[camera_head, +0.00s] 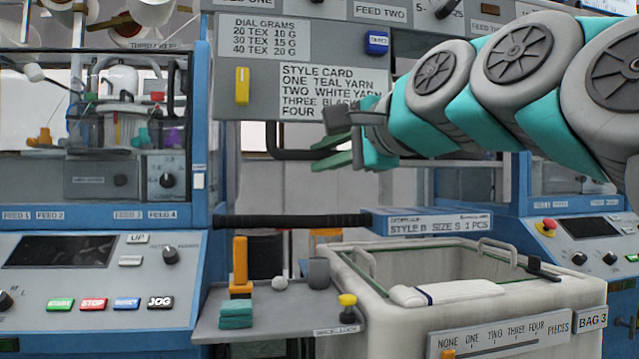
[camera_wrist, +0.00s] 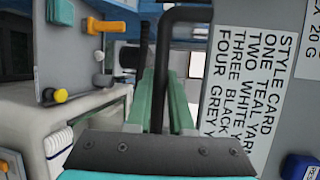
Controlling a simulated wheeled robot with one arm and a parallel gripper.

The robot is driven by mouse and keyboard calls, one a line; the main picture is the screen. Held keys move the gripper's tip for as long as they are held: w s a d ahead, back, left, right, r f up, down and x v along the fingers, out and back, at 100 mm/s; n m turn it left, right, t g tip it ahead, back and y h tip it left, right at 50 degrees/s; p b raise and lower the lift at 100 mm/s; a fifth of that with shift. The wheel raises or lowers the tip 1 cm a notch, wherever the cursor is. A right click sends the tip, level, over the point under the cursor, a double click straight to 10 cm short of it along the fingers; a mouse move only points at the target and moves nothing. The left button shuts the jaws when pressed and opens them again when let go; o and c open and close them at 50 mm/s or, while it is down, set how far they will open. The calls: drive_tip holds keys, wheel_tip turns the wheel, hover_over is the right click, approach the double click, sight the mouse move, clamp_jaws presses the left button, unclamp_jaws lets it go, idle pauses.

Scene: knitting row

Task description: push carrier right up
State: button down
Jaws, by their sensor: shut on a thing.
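My gripper (camera_head: 324,153) is at the centre of the head view, reaching in from the right below the style card. In the wrist view its two green fingers (camera_wrist: 160,95) are shut on a bent black bar (camera_wrist: 163,50). The bar (camera_head: 287,154) hangs under the grey card panel in the head view; its far end is hidden behind my gripper. No part is labelled as a carrier. Small orange (camera_head: 44,137), green (camera_head: 143,136) and purple (camera_head: 172,137) pieces sit inside the left machine; I cannot tell whether any is the carrier.
The grey panel (camera_head: 226,110) with cards is just above my gripper. The left control console (camera_head: 40,295) has coloured buttons. A black roller (camera_head: 290,221) runs across.

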sight(328, 94)
drive_tip(key=shift+r, duration=4.1)
drive_tip(key=shift+s+r, duration=0.1)
drive_tip(key=shift+r, duration=0.3)
drive_tip(key=c, duration=1)
unclamp_jaws()
drive_tip(key=shift+o, duration=0.9)
drive_tip(key=shift+f, duration=0.25)
drive_tip(key=v, duration=0.7)
drive_tip(key=shift+s+d+r, duration=0.1)
drive_tip(key=shift+s+d, duration=0.1)
drive_tip(key=shift+d, duration=0.1)
